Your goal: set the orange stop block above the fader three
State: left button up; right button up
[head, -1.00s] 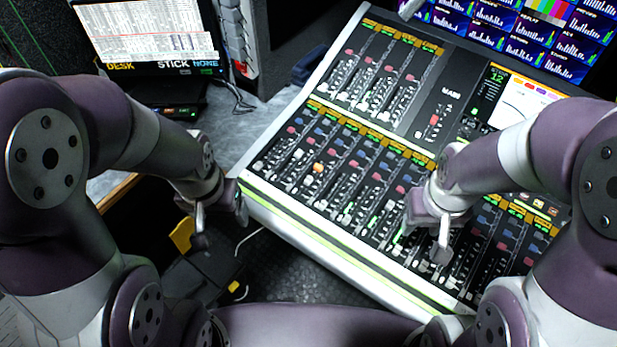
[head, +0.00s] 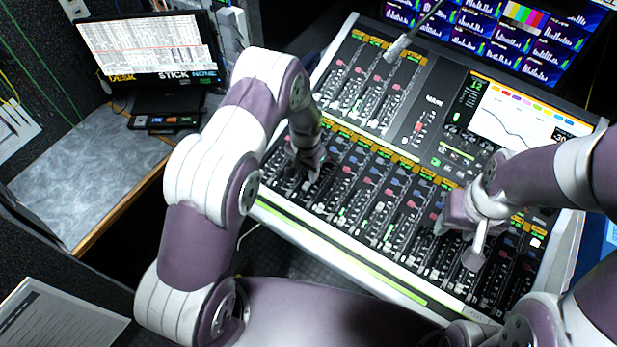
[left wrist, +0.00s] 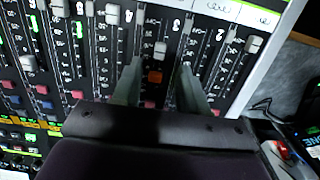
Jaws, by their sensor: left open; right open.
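Numbers 4, 3 and 2 are printed along the strip; I cannot tell for certain which track the block is on. In the head view my left gripper (head: 303,172) is open, low over the left end of the lower fader bank, and hides the block. My right gripper (head: 458,242) is open and empty over the right part of the bank.
The sloping mixing console (head: 428,103) carries many raised fader caps around the left gripper. Monitors (head: 490,35) stand behind it. A cable end (head: 398,48) hangs over the upper faders.

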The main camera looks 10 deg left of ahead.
aim_at(306, 185)
pick_arm(q)
notch_tip(306, 185, down, 5)
jog(key=shift+w+p, duration=0.1)
jog(key=shift+p, duration=0.4)
jog(key=shift+f, duration=0.55)
grip_shut()
jog(key=shift+w+d+f+b, duration=0.25)
jog(key=shift+w+b, duration=0.35)
jog(key=shift+b, duration=0.65)
jog(key=shift+w+r, duration=0.2)
jog(key=shift+r, duration=0.25)
grip_release()
jog(key=shift+s, duration=0.1)
